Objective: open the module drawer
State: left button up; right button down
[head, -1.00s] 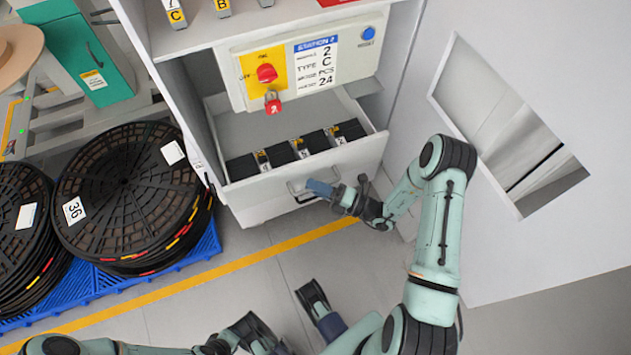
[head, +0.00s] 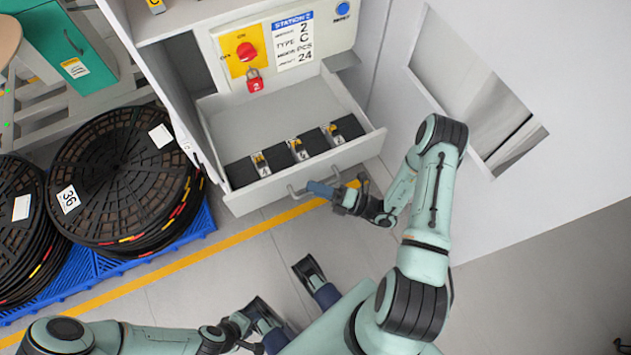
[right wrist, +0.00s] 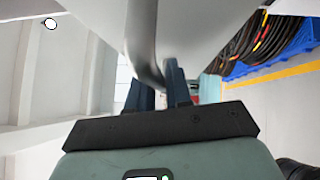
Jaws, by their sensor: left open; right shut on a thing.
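The module drawer (head: 352,152) is a white drawer below the station panel. It stands pulled well out, with bare floor showing behind a front row of black modules (head: 281,157). Its grey bar handle (head: 297,192) is on the front face. My right gripper (head: 322,189) is shut on this handle; in the right wrist view the handle (right wrist: 145,48) runs between the dark blue fingers (right wrist: 158,92). My left gripper (head: 284,287) is open and empty, low in the head view, well apart from the drawer.
The control panel (head: 322,30) with a red switch and red padlock (head: 254,80) hangs above the drawer. Stacked black reels (head: 120,185) stand on a blue pallet (head: 205,222) at left. A white wall with an opening is at right. Floor in front is clear.

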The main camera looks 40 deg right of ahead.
jog(key=c, duration=1.2)
grip_release()
jog(key=shift+o, duration=0.2)
jog(key=v, duration=1.3)
jog(key=shift+s, duration=0.2)
jog(key=shift+d, duration=0.1)
